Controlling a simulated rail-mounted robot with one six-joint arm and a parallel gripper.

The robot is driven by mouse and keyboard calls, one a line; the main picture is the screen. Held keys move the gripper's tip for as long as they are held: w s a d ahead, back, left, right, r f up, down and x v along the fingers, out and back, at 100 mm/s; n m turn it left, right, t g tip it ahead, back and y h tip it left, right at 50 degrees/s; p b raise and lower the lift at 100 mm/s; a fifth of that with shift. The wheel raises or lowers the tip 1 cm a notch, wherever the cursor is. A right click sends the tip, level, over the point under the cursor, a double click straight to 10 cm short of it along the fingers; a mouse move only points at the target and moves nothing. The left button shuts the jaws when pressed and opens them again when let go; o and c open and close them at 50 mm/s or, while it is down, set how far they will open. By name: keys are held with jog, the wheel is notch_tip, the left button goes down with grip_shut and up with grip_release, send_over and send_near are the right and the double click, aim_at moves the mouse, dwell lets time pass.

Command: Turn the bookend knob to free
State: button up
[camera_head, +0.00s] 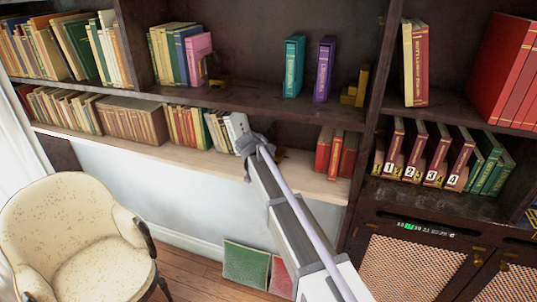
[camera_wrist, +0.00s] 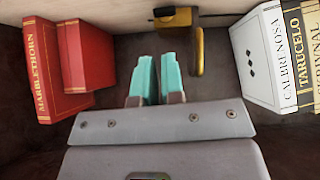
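The bookend is brass-yellow; in the wrist view its block (camera_wrist: 173,17) is at the top centre, with a rounded upright piece (camera_wrist: 197,52) just right of my fingertips. I cannot make out which part is the knob or how it is set. My gripper (camera_wrist: 157,58) has two teal fingers, a narrow gap apart, with nothing between them. They point toward the bookend and look apart from it. In the head view my gripper (camera_head: 247,143) reaches the lower shelf beside the white book, and my arm hides most of the bookend.
Red books (camera_wrist: 88,55) stand left and a white book (camera_wrist: 262,62) with others stands right in the wrist view. In the head view the upper shelf (camera_head: 240,98) lies above my gripper. A cream armchair (camera_head: 75,235) is at lower left. Numbered books (camera_head: 435,150) stand right.

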jog(key=shift+o, duration=0.7)
jog(key=shift+w+a, duration=0.1)
jog(key=shift+a, duration=0.15)
jog(key=shift+o, duration=0.7)
jog(key=shift+f, duration=0.1)
jog(key=shift+o, duration=0.8)
jog(key=shift+w+d+f+b, duration=0.1)
jog(key=shift+w+f+b, duration=0.2)
jog(key=shift+b, duration=0.1)
jog(key=shift+o, duration=1.2)
jog(key=b+x, duration=0.7)
jog(key=x, duration=0.3)
jog(key=shift+w, duration=0.1)
jog(key=shift+r, duration=0.1)
